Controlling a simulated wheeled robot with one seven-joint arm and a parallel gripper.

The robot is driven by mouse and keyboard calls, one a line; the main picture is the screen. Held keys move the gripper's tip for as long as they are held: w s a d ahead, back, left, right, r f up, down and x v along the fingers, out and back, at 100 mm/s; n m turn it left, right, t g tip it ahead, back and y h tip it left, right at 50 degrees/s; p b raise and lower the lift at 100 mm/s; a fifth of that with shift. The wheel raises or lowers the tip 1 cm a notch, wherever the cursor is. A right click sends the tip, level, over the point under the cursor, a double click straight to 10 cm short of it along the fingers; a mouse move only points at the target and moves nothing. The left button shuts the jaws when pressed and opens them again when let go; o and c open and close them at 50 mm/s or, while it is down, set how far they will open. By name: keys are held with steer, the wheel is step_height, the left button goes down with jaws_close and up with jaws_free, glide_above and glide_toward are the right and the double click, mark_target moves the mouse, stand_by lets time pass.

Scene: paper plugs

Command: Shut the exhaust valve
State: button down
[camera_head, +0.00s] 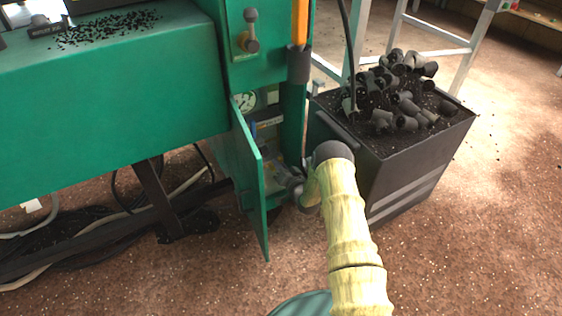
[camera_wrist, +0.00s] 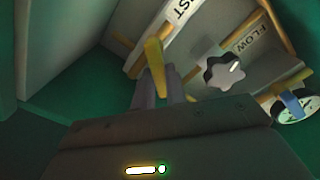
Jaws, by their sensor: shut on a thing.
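The yellow lever (camera_wrist: 154,60) stands beside a white label (camera_wrist: 181,12) ending in "ST" in the wrist view. I take it to be the exhaust valve's handle. My gripper (camera_wrist: 160,84) is shut on this lever, with its two grey fingers on either side of the lower part. In the head view my gripper (camera_head: 290,182) reaches into the open green cabinet, and the lever cannot be made out there. My own wrist hides part of the opening.
A grey star knob (camera_wrist: 223,73) sits by a "FLOW" label (camera_wrist: 249,39). A gauge (camera_wrist: 297,108) with a blue handle (camera_wrist: 291,103) is at the right. The open green door (camera_head: 250,175) stands left of my arm; a dark bin (camera_head: 405,165) of plugs stands right.

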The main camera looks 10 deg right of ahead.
steer(key=shift+s+a+r+n+p, duration=0.1)
steer(key=shift+a+n+p, duration=0.2)
steer(key=shift+n+p, duration=0.75)
steer(key=shift+s+a+r+n+p, duration=0.2)
steer(key=shift+n+p, duration=0.3)
steer(key=shift+n, duration=1.05)
steer(key=shift+s+a+f+n+p, duration=0.1)
steer(key=shift+a+n+p, duration=0.25)
steer(key=shift+n+p, duration=0.7)
steer(key=shift+n+b, duration=0.3)
steer(key=shift+n, duration=0.05)
steer(key=c, duration=1.4)
jaws_free()
steer(key=shift+w, duration=0.1)
steer(key=shift+c, duration=0.2)
steer(key=p+v, duration=0.8)
steer(key=v, duration=0.9)
steer(key=shift+s, duration=0.2)
